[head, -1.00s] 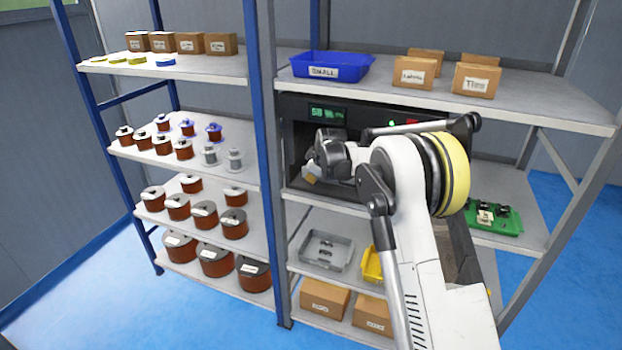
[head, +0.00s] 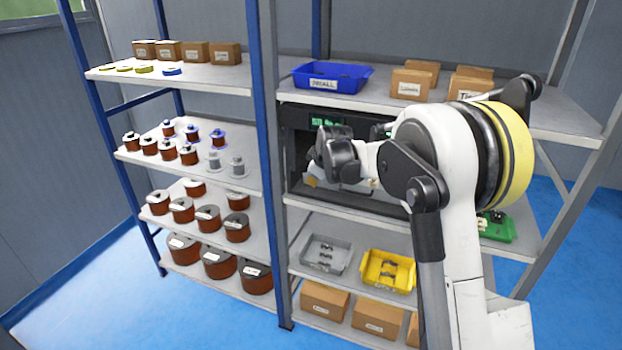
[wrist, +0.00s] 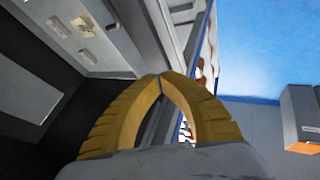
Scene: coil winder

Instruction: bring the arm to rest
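My gripper (wrist: 166,76) shows in the wrist view as two ribbed yellow fingers. Their tips meet, and nothing shows between them. In the head view, its small yellow-brown end (head: 311,181) is in front of the dark opening of the black coil winder (head: 297,125) on the middle right shelf. My arm is bent, and its links hide the right part of the winder. The winder's green display is partly visible at its top.
A grey tray (head: 326,254) and a yellow tray (head: 388,271) stand below the winder. A blue bin (head: 332,77) and cardboard boxes sit above. Copper spools (head: 236,227) fill the left shelves. A green tray (head: 497,228) is at right. Blue floor is clear in front.

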